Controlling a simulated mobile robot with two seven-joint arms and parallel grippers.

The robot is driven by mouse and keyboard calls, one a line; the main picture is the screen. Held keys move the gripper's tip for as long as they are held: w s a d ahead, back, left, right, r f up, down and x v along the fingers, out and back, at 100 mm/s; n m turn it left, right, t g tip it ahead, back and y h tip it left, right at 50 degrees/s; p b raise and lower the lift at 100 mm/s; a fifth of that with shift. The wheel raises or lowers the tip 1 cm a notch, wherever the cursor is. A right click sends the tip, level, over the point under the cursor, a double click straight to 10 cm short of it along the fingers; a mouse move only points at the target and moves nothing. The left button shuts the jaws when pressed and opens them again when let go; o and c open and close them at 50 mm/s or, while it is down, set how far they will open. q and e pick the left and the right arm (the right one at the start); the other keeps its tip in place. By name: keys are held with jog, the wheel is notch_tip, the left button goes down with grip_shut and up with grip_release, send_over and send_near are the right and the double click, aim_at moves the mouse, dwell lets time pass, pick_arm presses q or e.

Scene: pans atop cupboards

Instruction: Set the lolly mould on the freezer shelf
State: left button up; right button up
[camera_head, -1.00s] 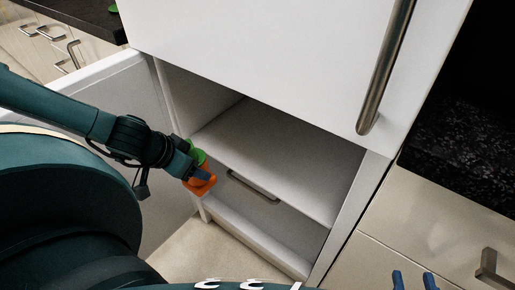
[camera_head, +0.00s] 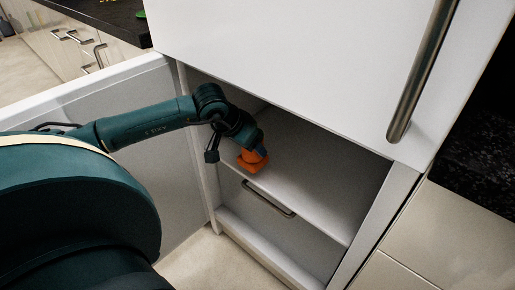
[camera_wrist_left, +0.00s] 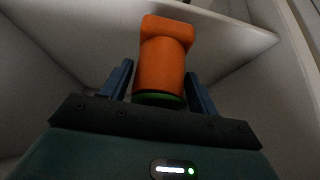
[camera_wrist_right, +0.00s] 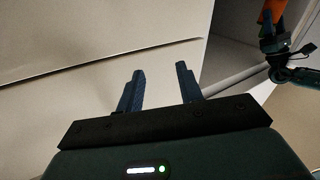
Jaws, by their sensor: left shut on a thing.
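The lolly mould (camera_head: 251,160) is orange with a green part. My left gripper (camera_head: 257,146) is shut on it and holds it inside the open freezer, over the front left part of the freezer shelf (camera_head: 310,185). I cannot tell whether the mould touches the shelf. In the left wrist view the mould (camera_wrist_left: 163,62) stands between the two blue fingers, its green end towards the palm. My right gripper (camera_wrist_right: 160,88) is open and empty in front of pale cupboard fronts. The right wrist view also shows the mould (camera_wrist_right: 271,10) at the top right.
The freezer door (camera_head: 110,125) stands open at the left, with my left arm reaching past it. A closed upper door (camera_head: 290,60) with a long handle (camera_head: 424,70) is above the opening. A drawer with a handle (camera_head: 268,199) lies below the shelf. The shelf's right and back look clear.

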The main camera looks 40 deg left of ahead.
pick_arm(q)
jog(key=w, duration=0.3)
jog(key=shift+d, duration=0.2)
notch_tip(320, 180, down, 3)
jog(key=shift+r+b, duration=0.15)
jog(key=shift+b, duration=0.45)
jog(key=shift+f, duration=0.4)
jog(key=shift+w, duration=0.1)
pick_arm(e)
jog(key=shift+s+a+n+y, duration=0.15)
jog(key=shift+a+n+y, duration=0.25)
jog(key=shift+y, duration=0.3)
pick_arm(q)
jog(key=shift+f, duration=0.1)
jog(key=o, duration=1.5)
